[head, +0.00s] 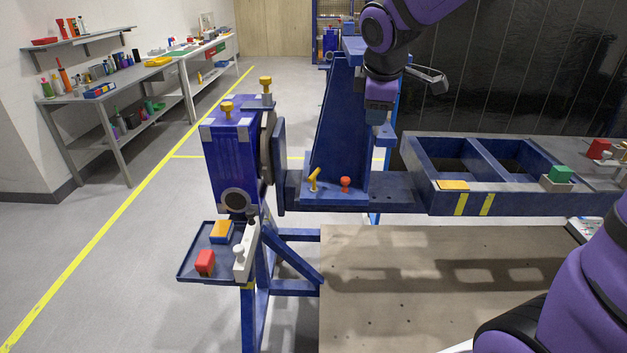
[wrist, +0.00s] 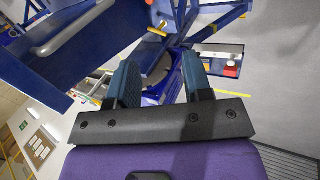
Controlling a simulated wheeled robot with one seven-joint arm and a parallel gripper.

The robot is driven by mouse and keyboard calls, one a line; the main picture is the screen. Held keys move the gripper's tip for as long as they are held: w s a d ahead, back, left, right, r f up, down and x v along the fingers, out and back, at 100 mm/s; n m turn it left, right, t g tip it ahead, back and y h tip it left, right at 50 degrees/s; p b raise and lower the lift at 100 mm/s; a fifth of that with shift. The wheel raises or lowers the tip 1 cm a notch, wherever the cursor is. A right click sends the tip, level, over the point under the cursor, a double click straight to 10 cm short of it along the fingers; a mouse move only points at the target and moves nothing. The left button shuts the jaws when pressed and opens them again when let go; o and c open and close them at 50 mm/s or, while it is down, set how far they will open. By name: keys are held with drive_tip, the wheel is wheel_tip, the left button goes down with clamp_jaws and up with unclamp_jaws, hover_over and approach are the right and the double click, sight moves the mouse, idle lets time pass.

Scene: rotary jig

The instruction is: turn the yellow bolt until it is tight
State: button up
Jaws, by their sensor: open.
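A yellow bolt (head: 314,178) stands tilted on the blue bracket's base plate, left of a red-headed bolt (head: 345,183). Two more yellow-headed pieces (head: 227,108) and (head: 266,85) stand on top of the blue housing; I cannot tell which yellow piece the task means. My gripper (head: 379,115) is above and right of the tilted yellow bolt, beside the tall blue upright. In the wrist view my gripper's two fingers (wrist: 160,75) are apart with nothing held between them.
The tall blue upright (head: 338,120) stands close left of my gripper. A long blue frame (head: 455,200) extends right. A small blue tray (head: 190,272) with red and yellow blocks hangs at the lower left. A shelf table (head: 105,100) stands against the left wall.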

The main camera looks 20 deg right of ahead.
drive_tip(key=w+a+f+n, duration=0.3)
drive_tip(key=w+f+n, duration=0.5)
drive_tip(key=w, duration=0.4)
drive_tip(key=n, duration=0.6)
approach(313, 175)
drive_tip(key=w+d+f, duration=0.1)
drive_tip(key=f, duration=0.1)
drive_tip(key=shift+y, duration=0.4)
drive_tip(key=x, duration=1)
drive_tip(key=shift+w+d+f, duration=0.1)
drive_tip(key=shift+f, duration=0.05)
clamp_jaws()
